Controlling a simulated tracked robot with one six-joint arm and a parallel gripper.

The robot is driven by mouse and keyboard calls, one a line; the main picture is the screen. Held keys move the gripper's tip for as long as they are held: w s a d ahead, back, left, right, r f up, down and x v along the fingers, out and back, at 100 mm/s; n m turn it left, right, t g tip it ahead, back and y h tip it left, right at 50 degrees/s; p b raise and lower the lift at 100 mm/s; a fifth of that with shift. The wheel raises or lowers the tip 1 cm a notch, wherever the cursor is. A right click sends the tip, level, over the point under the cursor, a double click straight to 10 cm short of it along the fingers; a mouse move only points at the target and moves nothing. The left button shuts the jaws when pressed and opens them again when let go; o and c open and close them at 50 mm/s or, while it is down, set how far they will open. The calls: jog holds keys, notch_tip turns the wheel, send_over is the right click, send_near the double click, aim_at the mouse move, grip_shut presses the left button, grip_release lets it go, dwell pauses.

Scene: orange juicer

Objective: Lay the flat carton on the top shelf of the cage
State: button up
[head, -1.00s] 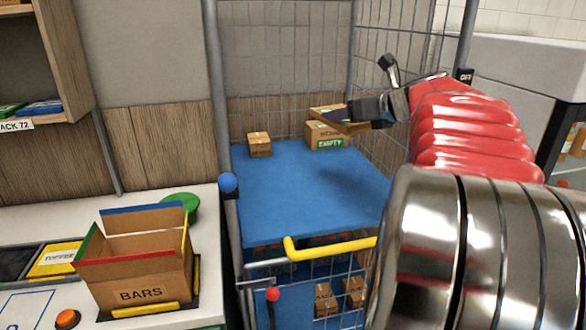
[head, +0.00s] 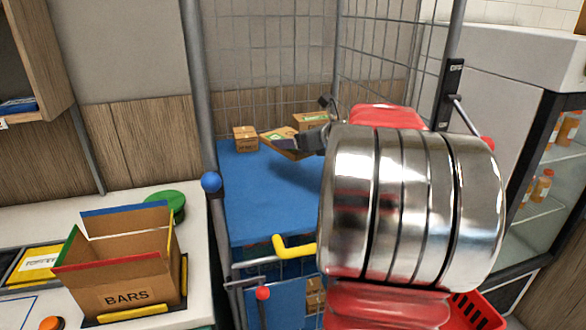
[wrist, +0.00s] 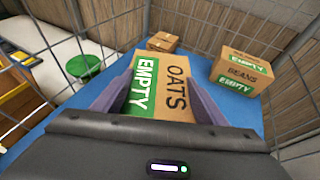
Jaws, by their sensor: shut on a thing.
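My gripper (wrist: 160,100) is shut on a flat brown carton (wrist: 177,88) marked OATS with a green EMPTY band, one finger along each side. In the head view the carton (head: 280,143) shows tilted at the tip of my gripper (head: 300,144), over the far part of the blue top shelf (head: 260,195) of the wire cage (head: 270,60). I cannot tell whether the carton touches the shelf. My arm hides the shelf's right part in the head view.
A small brown box (head: 246,138) stands at the shelf's back left. A box marked BEANS and EMPTY (wrist: 241,72) stands at its back right. An open BARS box (head: 120,272) stands on the left counter.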

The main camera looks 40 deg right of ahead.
send_over(293, 179)
jog(key=shift+d+f, duration=0.15)
jog(key=shift+f, duration=2.95)
jog(key=shift+f, duration=0.1)
jog(key=shift+f, duration=1.75)
jog(key=shift+f, duration=0.1)
jog(key=o, duration=1.1)
